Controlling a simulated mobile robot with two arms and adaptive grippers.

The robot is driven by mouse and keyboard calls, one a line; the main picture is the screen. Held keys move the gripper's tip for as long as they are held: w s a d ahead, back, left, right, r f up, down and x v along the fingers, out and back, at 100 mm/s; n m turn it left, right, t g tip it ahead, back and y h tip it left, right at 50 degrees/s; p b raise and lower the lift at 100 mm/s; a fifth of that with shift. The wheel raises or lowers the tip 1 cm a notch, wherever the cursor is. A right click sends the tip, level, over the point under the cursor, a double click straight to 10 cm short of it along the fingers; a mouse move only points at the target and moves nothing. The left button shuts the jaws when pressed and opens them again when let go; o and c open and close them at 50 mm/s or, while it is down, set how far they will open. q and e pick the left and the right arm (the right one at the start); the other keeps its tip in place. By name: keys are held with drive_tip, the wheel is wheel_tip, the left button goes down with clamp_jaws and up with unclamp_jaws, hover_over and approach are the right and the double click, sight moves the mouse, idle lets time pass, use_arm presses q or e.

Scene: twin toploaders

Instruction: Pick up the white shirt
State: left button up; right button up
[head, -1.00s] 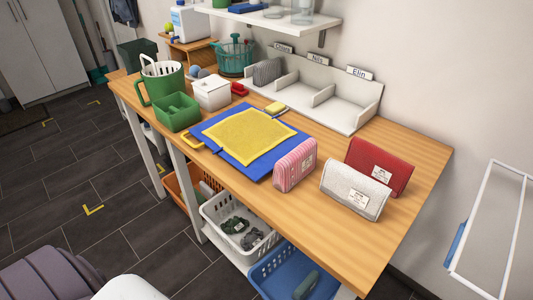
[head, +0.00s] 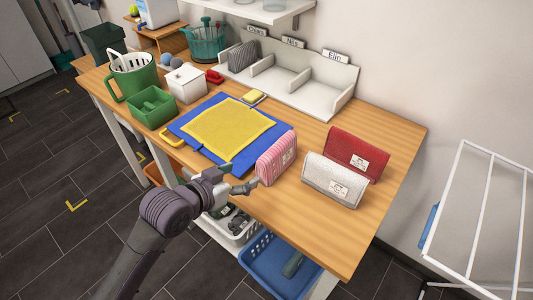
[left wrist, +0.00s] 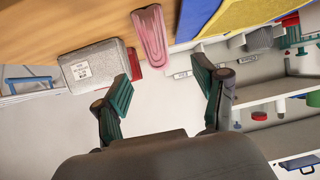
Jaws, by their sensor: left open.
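The white shirt (head: 335,179) is a folded, speckled pale bundle with a paper label, standing near the table's front right edge. It also shows at the left in the left wrist view (left wrist: 97,66). My left gripper (head: 240,178) is at the table's front edge, left of the pink striped folded shirt (head: 277,158) and apart from the white one. In the left wrist view the gripper (left wrist: 168,92) has its fingers spread with nothing between them. My right gripper is not in view.
A red folded shirt (head: 357,154) stands close behind the white one. The blue board (head: 184,130) with a yellow cloth (head: 228,127) lies left of the pink shirt. A white divider shelf (head: 320,101) stands behind. A drying rack (head: 480,210) is at the right; baskets (head: 279,269) sit below.

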sight(272, 150)
use_arm(q)
drive_tip(key=shift+t+h, duration=0.3)
drive_tip(key=w+d, duration=0.1)
drive_tip(key=w, duration=0.1)
drive_tip(key=w+d, duration=0.2)
drive_tip(key=w+d+p, duration=0.1)
drive_tip(key=w, duration=0.1)
drive_tip(key=shift+w+d+r, duration=0.25)
drive_tip(key=shift+d, duration=0.05)
drive_tip(key=p+x, duration=0.1)
drive_tip(key=x, duration=0.4)
drive_tip(key=shift+d+p, duration=0.25)
drive_tip(key=shift+p, duration=0.05)
drive_tip(key=shift+w+d+f, duration=0.2)
drive_tip(key=shift+w+f, duration=0.1)
drive_tip(key=shift+w, duration=0.05)
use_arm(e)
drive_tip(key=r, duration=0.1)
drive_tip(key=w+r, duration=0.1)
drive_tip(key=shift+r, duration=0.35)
use_arm(q)
drive_tip(key=shift+a, duration=0.1)
drive_tip(key=shift+s, duration=0.1)
drive_tip(key=shift+c, duration=1.4)
clamp_jaws()
